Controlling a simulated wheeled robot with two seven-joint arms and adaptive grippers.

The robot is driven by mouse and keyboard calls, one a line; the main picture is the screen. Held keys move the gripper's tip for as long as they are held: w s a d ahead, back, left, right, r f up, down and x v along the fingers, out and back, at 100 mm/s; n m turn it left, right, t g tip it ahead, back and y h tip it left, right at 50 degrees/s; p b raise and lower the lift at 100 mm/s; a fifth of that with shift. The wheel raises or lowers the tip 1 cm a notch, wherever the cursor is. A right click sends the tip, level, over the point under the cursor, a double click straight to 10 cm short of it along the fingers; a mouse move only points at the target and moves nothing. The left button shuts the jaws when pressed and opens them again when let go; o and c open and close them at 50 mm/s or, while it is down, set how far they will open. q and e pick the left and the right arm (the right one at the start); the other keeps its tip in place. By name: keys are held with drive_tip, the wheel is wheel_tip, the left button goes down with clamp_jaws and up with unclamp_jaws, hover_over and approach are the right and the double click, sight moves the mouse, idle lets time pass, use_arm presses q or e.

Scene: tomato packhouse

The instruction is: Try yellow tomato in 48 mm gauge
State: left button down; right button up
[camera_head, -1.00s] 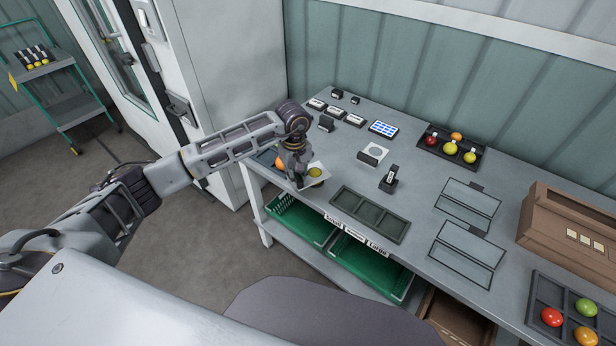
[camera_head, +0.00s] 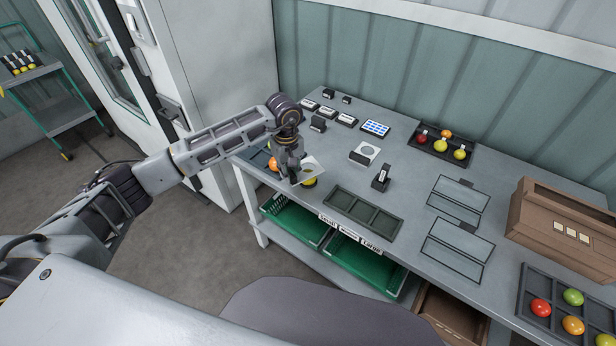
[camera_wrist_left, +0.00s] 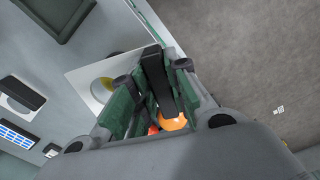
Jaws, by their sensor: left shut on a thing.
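My left gripper (camera_head: 291,178) is shut on a white square plate with a round hole, the gauge (camera_head: 316,167), held over the table's near left edge. Its size marking cannot be read. A yellow tomato (camera_head: 310,184) shows just below the plate's near edge. In the left wrist view the gauge (camera_wrist_left: 76,77) is beside the fingers (camera_wrist_left: 158,100), and a yellow patch shows in its hole. I cannot tell whether the tomato touches the plate. My right gripper is not in view.
An orange tomato (camera_head: 273,163) sits in a partly hidden tray behind the gripper. An empty dark three-cell tray (camera_head: 341,195) lies to the right. Back and front-right trays (camera_head: 468,165) (camera_head: 527,284) hold tomatoes.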

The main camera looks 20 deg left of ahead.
use_arm(q)
drive_tip(key=shift+r, duration=0.65)
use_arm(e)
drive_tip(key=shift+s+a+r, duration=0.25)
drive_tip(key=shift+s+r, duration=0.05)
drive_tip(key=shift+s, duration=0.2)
use_arm(q)
drive_tip(key=shift+r+p, duration=0.5)
drive_tip(key=shift+r, duration=0.45)
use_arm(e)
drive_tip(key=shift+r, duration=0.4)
